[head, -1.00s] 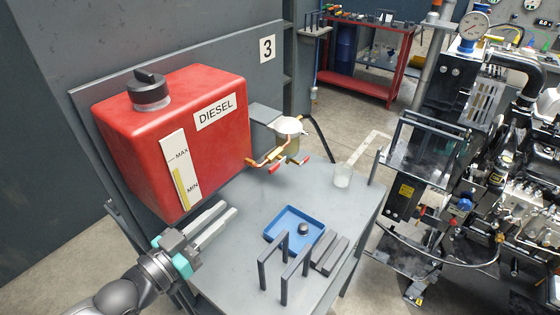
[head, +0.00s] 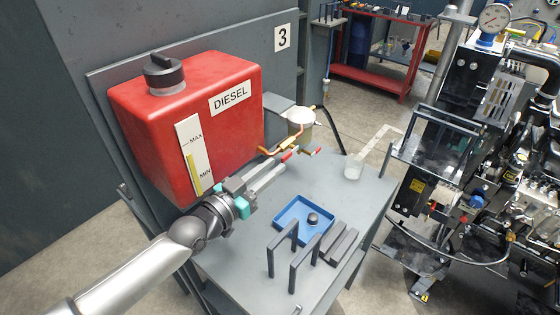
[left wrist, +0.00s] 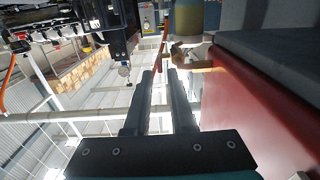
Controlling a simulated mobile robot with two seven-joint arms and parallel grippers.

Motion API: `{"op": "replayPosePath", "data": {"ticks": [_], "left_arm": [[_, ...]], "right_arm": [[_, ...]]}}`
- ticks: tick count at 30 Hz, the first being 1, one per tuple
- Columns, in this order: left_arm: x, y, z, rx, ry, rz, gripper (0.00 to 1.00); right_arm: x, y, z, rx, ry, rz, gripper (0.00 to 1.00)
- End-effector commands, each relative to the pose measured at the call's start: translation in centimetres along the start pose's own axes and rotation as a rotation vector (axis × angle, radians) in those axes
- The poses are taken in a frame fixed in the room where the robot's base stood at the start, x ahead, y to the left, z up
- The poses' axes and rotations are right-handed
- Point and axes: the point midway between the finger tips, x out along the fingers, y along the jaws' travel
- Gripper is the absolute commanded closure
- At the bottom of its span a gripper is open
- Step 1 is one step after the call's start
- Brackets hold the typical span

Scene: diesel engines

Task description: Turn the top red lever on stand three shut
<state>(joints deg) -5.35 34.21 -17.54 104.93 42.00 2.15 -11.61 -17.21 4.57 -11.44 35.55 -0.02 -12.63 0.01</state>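On stand three, a red diesel tank (head: 165,122) feeds a copper pipe (head: 268,151) with a small brass valve. A red lever (head: 287,156) shows just beyond my left fingertips, with another small red-tipped, greenish handle (head: 309,151) to its right. My left gripper (head: 279,163) is open and empty, its two fingers parallel with a gap, reaching along the tank's front toward the red lever. In the left wrist view a thin orange-red lever (left wrist: 163,38) shows ahead of the gap between the fingers (left wrist: 160,82). I cannot tell whether they touch. My right gripper is not in view.
A filter bowl (head: 300,124) hangs behind the valve. An engine stands at right.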

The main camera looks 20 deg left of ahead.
Motion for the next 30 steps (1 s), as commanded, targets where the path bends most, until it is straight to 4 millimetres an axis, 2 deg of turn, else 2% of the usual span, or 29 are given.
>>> {"op": "replayPosePath", "data": {"ticks": [3,9,21,27,30], "left_arm": [[1.6,0.0,-0.1,-0.002,0.002,0.0,0.78],[3.1,0.0,-0.1,0.0,0.002,0.0,0.78],[3.5,0.0,0.0,0.0,-0.001,0.0,0.78],[3.5,0.0,0.0,0.0,0.0,0.0,1.0],[3.5,0.0,0.0,0.0,0.0,0.0,1.0]], "right_arm": [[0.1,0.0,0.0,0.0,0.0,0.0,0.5],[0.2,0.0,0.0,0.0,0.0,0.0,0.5],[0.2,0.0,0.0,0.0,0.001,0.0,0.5],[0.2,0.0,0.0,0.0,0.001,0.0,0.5],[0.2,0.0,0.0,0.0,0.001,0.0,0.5]]}}
